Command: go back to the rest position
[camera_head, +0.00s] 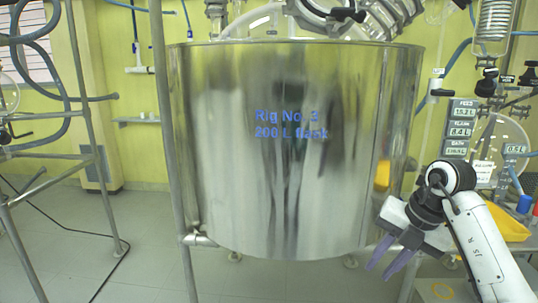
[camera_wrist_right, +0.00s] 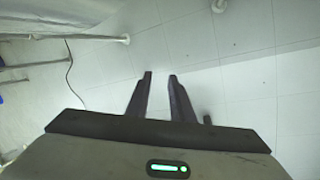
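My right gripper (camera_head: 379,270) hangs at the lower right of the head view, its two purple-grey fingers pointing down and to the left. It is in front of the lower right side of the big steel vessel. In the right wrist view the right gripper (camera_wrist_right: 160,77) shows two fingers with a gap between them and nothing held. Below the fingertips is only pale tiled floor (camera_wrist_right: 225,50). My left gripper and left arm are not in the head view.
The shiny steel vessel (camera_head: 225,190) marked "Rig No. 3" fills the middle, with metal frame posts (camera_head: 168,120) beside it. A yellow tray (camera_head: 508,224) and panel readouts (camera_head: 460,130) are at the right. A tube rack (camera_head: 88,120) stands left. Floor at lower left is mostly free.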

